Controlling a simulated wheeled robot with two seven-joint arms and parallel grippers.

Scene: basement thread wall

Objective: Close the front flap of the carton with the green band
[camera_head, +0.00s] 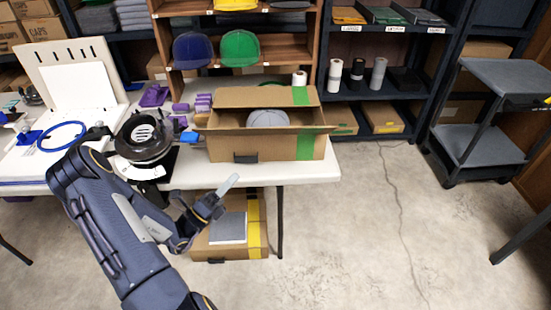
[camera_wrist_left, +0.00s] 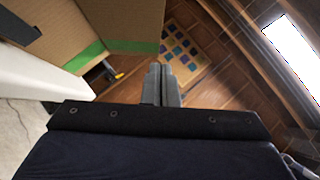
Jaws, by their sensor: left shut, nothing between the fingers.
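The open carton with the green band (camera_head: 222,146) stands on the white table, with a grey cap (camera_head: 268,118) inside. Its back flap (camera_head: 250,97) stands up, and a left flap sticks outward. I cannot clearly tell the front flap from the front wall, which carries the green band (camera_head: 305,147). My left gripper (camera_head: 230,184) is shut and empty in front of the carton, low by the table's front edge and apart from it. In the left wrist view its fingers (camera_wrist_left: 160,84) are together, with the carton's cardboard (camera_wrist_left: 125,20) and green band beyond. My right gripper is out of view.
The table (camera_head: 305,172) ends just in front of the carton. A carton with a yellow band (camera_head: 254,225) sits on the floor below. A black round device (camera_head: 145,135) and purple items stand left of the carton. Open floor lies right of the table, before a grey cart (camera_head: 480,140).

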